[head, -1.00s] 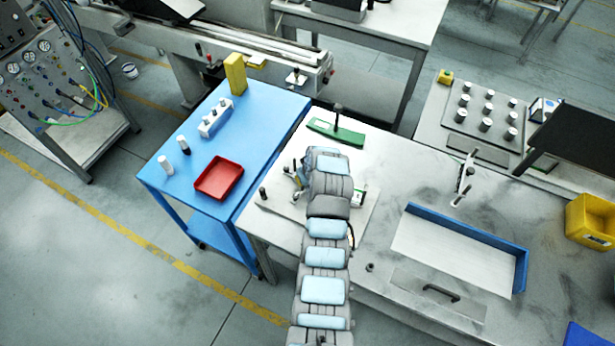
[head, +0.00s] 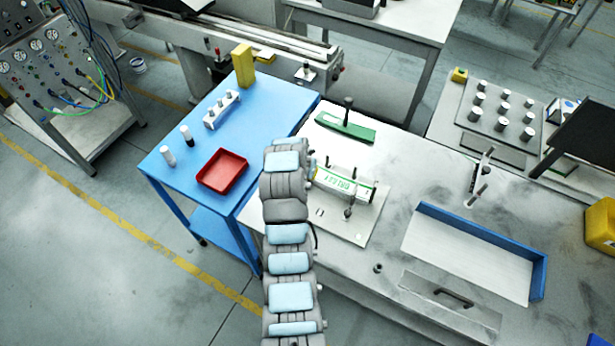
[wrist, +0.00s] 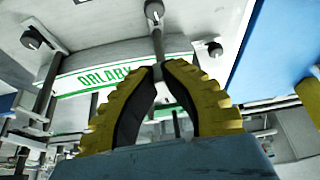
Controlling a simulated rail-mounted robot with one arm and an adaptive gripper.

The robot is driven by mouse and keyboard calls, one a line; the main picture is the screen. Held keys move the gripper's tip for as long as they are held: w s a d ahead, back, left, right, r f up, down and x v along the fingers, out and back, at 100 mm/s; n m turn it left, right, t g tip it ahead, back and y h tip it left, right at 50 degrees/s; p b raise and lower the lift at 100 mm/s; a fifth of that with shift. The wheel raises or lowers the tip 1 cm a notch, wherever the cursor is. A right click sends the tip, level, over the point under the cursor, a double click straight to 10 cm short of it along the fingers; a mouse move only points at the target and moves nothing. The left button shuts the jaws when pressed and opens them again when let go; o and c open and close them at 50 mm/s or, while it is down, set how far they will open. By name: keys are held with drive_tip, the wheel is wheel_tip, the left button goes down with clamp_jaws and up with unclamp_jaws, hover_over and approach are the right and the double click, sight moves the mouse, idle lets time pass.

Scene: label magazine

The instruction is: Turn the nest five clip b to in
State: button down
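A white label stack with green print (head: 340,182) lies on a light base plate (head: 345,228) on the bench; in the wrist view its lettering (wrist: 105,77) is seen close up. Dark-knobbed clip posts stand around it, one at its front (head: 349,211). In the wrist view one post (wrist: 155,25) lines up with the gap between my fingertips, and another knob (wrist: 31,40) is at upper left. Which is clip b, I cannot tell. My gripper (wrist: 161,68) has yellow-ribbed fingers with tips close together; whether they touch the post is unclear. My arm hides the gripper in the head view.
A green block with a dark handle (head: 345,128) sits behind the plate. A blue-edged tray (head: 470,255) lies to the right. The blue table (head: 205,165) at left holds a red tray (head: 222,172), a yellow block (head: 244,64) and several small cylinders. Bare bench lies between plate and blue-edged tray.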

drive_tip(key=shift+a+f+m+h+b, duration=0.1)
drive_tip(key=shift+a+m+h+b, duration=0.15)
drive_tip(key=shift+m+b, duration=0.65)
drive_tip(key=c, duration=1.2)
unclamp_jaws()
drive_tip(key=shift+o, duration=0.2)
drive_tip(key=shift+w, duration=0.1)
drive_tip(key=v, duration=1.2)
drive_tip(key=shift+w, duration=0.2)
drive_tip(key=shift+a, duration=0.1)
